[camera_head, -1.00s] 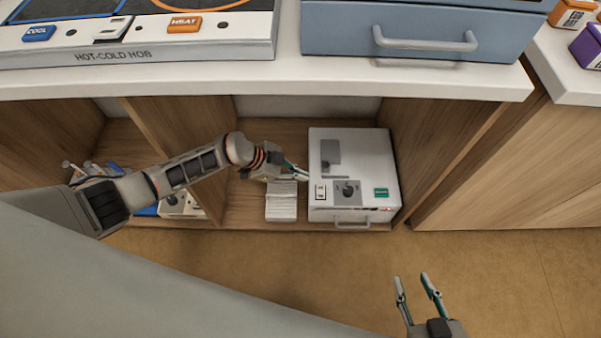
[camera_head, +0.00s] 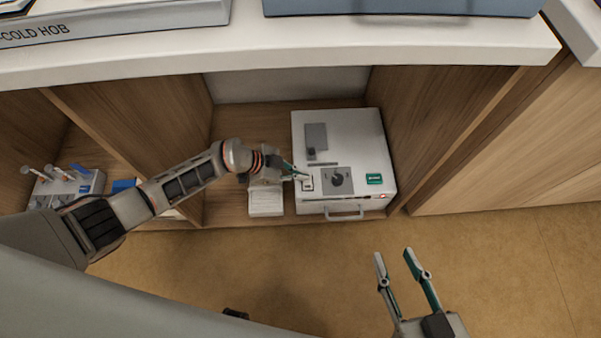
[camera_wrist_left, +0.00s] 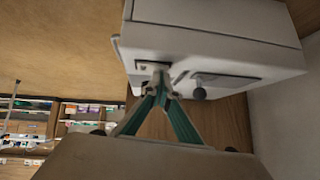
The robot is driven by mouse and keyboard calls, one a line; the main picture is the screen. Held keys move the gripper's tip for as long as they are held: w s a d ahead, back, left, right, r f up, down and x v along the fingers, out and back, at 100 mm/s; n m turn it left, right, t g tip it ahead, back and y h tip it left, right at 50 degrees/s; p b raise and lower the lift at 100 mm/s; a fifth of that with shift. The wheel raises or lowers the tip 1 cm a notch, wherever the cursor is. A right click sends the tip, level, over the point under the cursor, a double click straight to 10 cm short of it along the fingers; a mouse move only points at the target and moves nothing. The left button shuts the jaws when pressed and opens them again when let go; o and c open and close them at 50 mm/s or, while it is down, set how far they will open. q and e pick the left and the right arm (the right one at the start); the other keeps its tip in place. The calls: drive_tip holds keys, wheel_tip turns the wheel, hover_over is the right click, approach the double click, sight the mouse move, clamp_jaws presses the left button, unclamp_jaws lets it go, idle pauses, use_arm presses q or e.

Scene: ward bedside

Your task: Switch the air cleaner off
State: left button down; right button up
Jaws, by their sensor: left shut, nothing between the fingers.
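A white box-shaped machine (camera_head: 357,130), which I take to be the air cleaner, stands in the open cabinet bay; its lettering is too small to read. Its top has a small switch in a pale frame (camera_head: 307,186), a dark knob (camera_head: 337,180) on a grey panel and a green label (camera_head: 374,179). A small red light (camera_head: 381,196) shows at its front edge. My left gripper (camera_head: 303,177) is shut and empty, its tips at the switch. The left wrist view shows the tips (camera_wrist_left: 156,68) over the switch plate; contact is unclear. My right gripper (camera_head: 394,253) is open and empty.
A white ribbed block (camera_head: 266,202) lies left of the machine, under my left gripper. Wooden partitions (camera_head: 135,120) bound the bay, and a white counter (camera_head: 290,58) overhangs it. A rack with syringe-like items (camera_head: 68,185) stands in the left bay.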

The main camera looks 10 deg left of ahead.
use_arm(q)
drive_tip(key=shift+f, duration=0.25)
use_arm(e)
drive_tip(key=shift+r, duration=0.1)
idle(0.3)
use_arm(q)
drive_tip(key=shift+s+d+r+p, duration=0.2)
drive_tip(key=shift+s+r+p, duration=0.05)
drive_tip(key=shift+s+p, duration=0.4)
use_arm(e)
drive_tip(key=shift+w+r+t, duration=0.15)
drive_tip(key=shift+w+r, duration=0.15)
drive_tip(key=shift+r, duration=0.3)
drive_tip(key=shift+w+r+t, duration=0.15)
drive_tip(key=shift+w+r, duration=0.1)
drive_tip(key=shift+r, duration=0.35)
